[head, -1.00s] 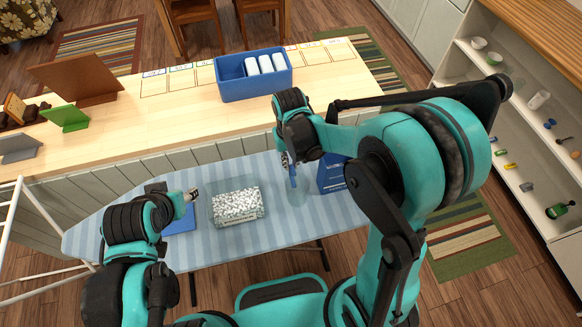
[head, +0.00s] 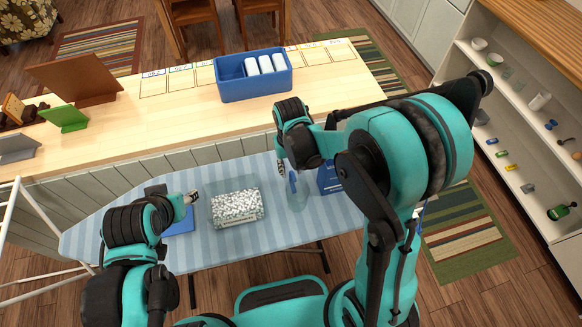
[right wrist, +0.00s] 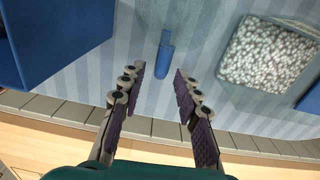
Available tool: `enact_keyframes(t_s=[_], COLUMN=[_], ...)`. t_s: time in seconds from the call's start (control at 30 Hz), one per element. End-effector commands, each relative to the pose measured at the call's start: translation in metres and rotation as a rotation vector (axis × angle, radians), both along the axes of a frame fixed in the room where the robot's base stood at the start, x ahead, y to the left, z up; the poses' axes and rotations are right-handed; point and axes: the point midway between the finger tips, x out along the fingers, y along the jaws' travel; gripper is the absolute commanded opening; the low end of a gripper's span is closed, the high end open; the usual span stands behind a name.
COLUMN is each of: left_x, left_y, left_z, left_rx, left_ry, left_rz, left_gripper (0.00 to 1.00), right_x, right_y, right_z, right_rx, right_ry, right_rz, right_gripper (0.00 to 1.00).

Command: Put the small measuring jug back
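The small measuring jug (head: 299,197) is clear with a blue handle and stands on the striped ironing board, between the clear bin of white pellets and a blue carton. In the right wrist view its blue handle (right wrist: 163,62) shows just beyond the fingertips; its clear body is hard to make out. My right gripper (head: 281,167) is beside the handle, on its far left side. In the right wrist view the right gripper (right wrist: 161,76) is open, with nothing between its fingers. My left gripper (head: 192,196) is left of the bin; its finger gap is too small to judge.
The bin of pellets (head: 212,215) and the blue carton (head: 329,180) flank the jug closely. A blue flat item (head: 180,222) lies by my left gripper. The wooden counter behind holds a blue divided box (head: 255,88) with white rolls. Shelves with small items stand at right.

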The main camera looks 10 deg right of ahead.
Motion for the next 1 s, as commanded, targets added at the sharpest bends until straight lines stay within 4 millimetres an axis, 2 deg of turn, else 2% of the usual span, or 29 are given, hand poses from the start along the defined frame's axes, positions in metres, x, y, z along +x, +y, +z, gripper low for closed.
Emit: enact_keyframes(t_s=[0.17, 0.5, 0.6, 0.77, 0.87, 1.0], left_x=[0.0, 0.0, 0.0, 0.0, 0.0, 0.0], left_y=[0.0, 0.0, 0.0, 0.0, 0.0, 0.0], left_z=[0.009, 0.025, 0.028, 0.03, 0.03, 0.03], left_rx=[0.0, 0.0, 0.0, 0.0, 0.0, 0.0], left_ry=[0.0, 0.0, 0.0, 0.0, 0.0, 0.0], left_rz=[0.0, 0.0, 0.0, 0.0, 0.0, 0.0], left_gripper=[0.46, 0.46, 0.46, 0.46, 0.46, 0.46], right_x=[0.0, -0.001, -0.001, -0.002, -0.009, -0.03], right_y=[0.0, 0.001, 0.002, 0.001, -0.004, -0.019], right_z=[0.02, 0.094, 0.109, 0.123, 0.133, 0.153], right_rx=[0.0, 0.0, 0.0, 0.001, 0.006, 0.022], right_ry=[0.0, 0.0, 0.0, -0.004, -0.036, -0.143], right_rz=[0.0, 0.0, 0.0, 0.0, -0.004, -0.014], right_gripper=[0.32, 0.32, 0.32, 0.32, 0.32, 0.32])
